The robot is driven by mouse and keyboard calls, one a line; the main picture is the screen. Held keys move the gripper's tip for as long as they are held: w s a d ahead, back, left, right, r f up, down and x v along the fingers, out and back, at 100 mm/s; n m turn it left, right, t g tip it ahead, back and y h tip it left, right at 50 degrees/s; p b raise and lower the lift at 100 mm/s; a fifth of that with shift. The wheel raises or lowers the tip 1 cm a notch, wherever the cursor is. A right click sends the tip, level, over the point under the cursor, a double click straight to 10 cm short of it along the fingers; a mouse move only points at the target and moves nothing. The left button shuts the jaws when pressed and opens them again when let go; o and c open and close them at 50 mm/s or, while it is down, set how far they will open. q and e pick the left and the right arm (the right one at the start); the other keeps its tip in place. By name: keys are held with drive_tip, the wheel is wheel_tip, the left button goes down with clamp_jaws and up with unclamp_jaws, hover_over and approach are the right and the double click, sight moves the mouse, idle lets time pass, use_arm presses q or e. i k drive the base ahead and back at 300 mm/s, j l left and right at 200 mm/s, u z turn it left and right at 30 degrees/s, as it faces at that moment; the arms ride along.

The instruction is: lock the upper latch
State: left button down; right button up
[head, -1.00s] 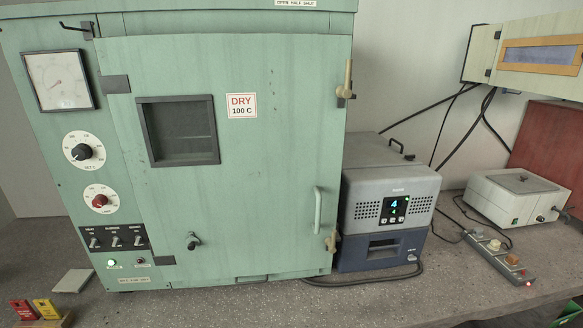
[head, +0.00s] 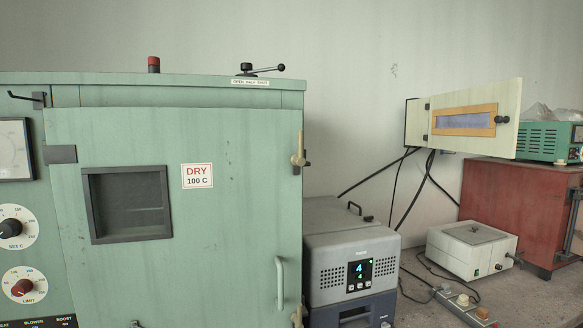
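The upper latch (head: 298,152) is a tan lever at the upper right edge of the green oven's door (head: 235,240). Its handle points up and its lower end sits against a dark bracket by the door edge. A lower latch (head: 297,316) of the same tan colour is cut off by the bottom of the picture. The door looks closed against the cabinet, though I cannot tell whether its edge is fully seated. A pale green pull handle (head: 280,283) stands on the door's right side. Neither of my grippers is in view.
A grey instrument (head: 340,255) with a lit display stands close to the oven's right side. Farther right are a white box (head: 472,249), a power strip (head: 466,308) and a red cabinet (head: 520,210). A cream wall box (head: 465,117) hangs above. Black cables run behind.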

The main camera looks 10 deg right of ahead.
sight(298, 159)
drive_tip(key=i+l+u, duration=0.15)
drive_tip(key=l+u, duration=0.45)
drive_tip(key=i+l+u, duration=0.1)
drive_tip(key=l+u, duration=0.2)
drive_tip(key=l, duration=0.15)
